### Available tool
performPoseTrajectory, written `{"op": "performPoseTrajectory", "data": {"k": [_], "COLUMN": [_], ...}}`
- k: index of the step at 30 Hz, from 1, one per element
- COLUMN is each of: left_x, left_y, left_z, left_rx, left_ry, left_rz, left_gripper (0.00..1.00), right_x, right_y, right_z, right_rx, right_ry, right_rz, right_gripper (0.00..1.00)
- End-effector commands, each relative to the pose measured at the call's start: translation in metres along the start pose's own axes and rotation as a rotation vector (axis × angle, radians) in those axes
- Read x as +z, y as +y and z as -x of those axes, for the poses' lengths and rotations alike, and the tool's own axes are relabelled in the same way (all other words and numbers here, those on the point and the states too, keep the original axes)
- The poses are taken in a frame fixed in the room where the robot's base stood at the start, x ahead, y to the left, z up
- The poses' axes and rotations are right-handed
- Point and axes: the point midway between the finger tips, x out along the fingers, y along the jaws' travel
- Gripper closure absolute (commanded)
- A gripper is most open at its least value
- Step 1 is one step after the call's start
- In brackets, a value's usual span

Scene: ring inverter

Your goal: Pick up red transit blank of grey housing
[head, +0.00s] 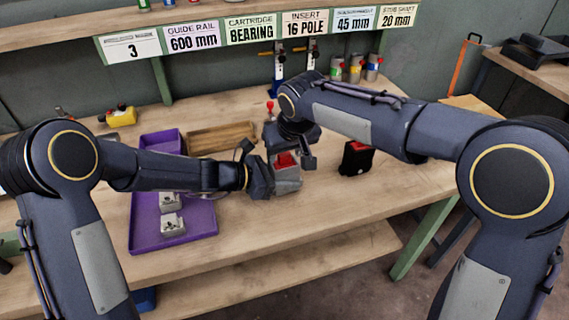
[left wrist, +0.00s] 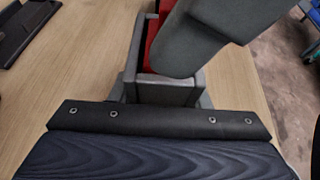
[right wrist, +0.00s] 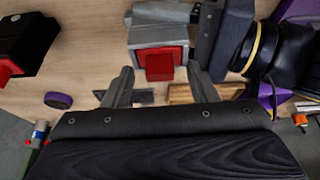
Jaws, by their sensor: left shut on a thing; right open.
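The grey housing (head: 287,182) stands on the bench in front of me, with the red transit blank (head: 285,161) set in its top opening. In the right wrist view the red blank (right wrist: 160,65) faces me inside the grey housing (right wrist: 158,36). My left gripper (head: 268,180) is shut on the housing from its left side; the housing (left wrist: 168,91) also shows close up in the left wrist view. My right gripper (right wrist: 160,85) is open, its two fingers spread either side of the red blank and apart from it. In the head view the right wrist partly hides the blank.
A black block with a red part (head: 356,158) stands to the right of the housing. A purple tray (head: 203,222) with grey parts lies at left front, a wooden tray (head: 221,137) and a purple bin (head: 161,142) behind it. Bench at front right is clear.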

Motion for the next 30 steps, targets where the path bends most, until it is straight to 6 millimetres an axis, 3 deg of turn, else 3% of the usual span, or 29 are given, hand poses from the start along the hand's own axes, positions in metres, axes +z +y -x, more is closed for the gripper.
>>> {"op": "performPoseTrajectory", "data": {"k": [8,20,26,30], "left_x": [0.000,0.000,0.000,0.000], "left_y": [0.000,0.000,0.000,0.000], "left_z": [0.000,0.000,0.000,0.000], "left_rx": [0.000,0.000,0.000,0.000], "left_ry": [0.000,-0.001,0.000,0.000], "left_rz": [0.000,0.000,0.000,0.000], "left_gripper": [0.89,0.89,0.89,0.89], "right_x": [0.000,0.000,-0.001,-0.006], "right_y": [0.000,0.000,0.000,0.000], "right_z": [-0.005,-0.004,-0.004,0.008], "right_rx": [0.000,0.000,-0.001,-0.001], "right_ry": [0.001,0.001,0.002,0.006], "right_rz": [-0.001,-0.001,-0.001,-0.002], "right_gripper": [0.47,0.95,0.95,0.95]}}
